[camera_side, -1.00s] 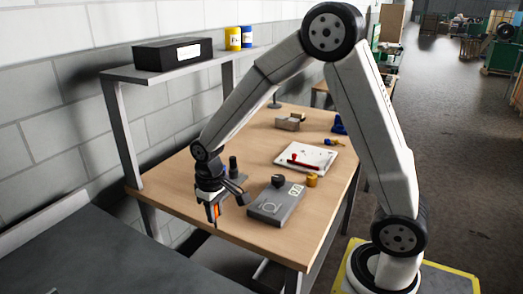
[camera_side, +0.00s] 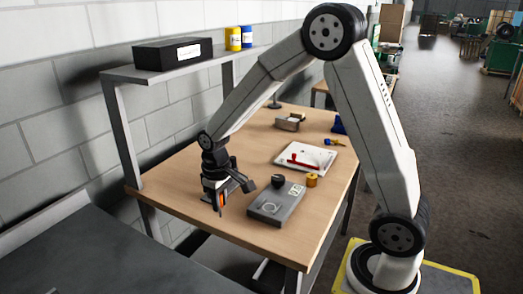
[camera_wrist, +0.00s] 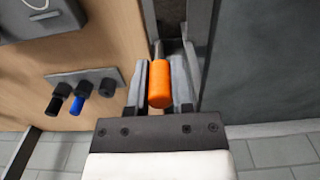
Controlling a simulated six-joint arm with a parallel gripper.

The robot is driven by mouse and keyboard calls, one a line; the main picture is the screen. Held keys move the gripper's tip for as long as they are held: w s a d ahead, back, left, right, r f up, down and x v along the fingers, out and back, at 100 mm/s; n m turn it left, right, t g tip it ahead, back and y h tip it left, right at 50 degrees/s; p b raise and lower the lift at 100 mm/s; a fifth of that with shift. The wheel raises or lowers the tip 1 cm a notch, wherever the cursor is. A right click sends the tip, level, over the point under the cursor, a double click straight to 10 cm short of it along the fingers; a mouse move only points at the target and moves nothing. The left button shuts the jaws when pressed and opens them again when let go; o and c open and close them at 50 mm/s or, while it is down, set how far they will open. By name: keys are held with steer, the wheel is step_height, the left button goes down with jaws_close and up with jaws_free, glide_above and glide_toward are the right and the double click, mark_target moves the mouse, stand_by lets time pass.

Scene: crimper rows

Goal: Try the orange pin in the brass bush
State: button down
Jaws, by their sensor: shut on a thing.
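My gripper (camera_side: 219,209) is shut on the orange pin (camera_side: 221,200) and holds it above the near left part of the bench. In the wrist view the orange pin (camera_wrist: 161,85) sits between the two fingers, with a grey metal shank pointing away from the camera. A brass-coloured cylinder (camera_side: 312,180), which looks like the brass bush, stands upright on the bench beside a grey block, right of and apart from my gripper. It does not show in the wrist view.
The grey block (camera_side: 277,206) has a ring mark and a black knob (camera_side: 278,181). A rack (camera_wrist: 110,76) holds black and blue pins. A white tray (camera_side: 318,154) carries a red item. A shelf (camera_side: 165,72) stands along the wall.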

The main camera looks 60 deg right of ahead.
steer(key=s+d, duration=0.1)
steer(key=d, duration=1.9)
steer(key=s+d, duration=0.5)
steer(key=d, duration=0.4)
steer(key=s+d, duration=0.6)
steer(key=d, duration=0.2)
steer(key=shift+d, duration=0.35)
steer(key=shift+f, duration=0.2)
steer(key=shift+f, duration=1.55)
steer(key=shift+s+f, duration=0.1)
steer(key=shift+f, duration=1.75)
stand_by(0.4)
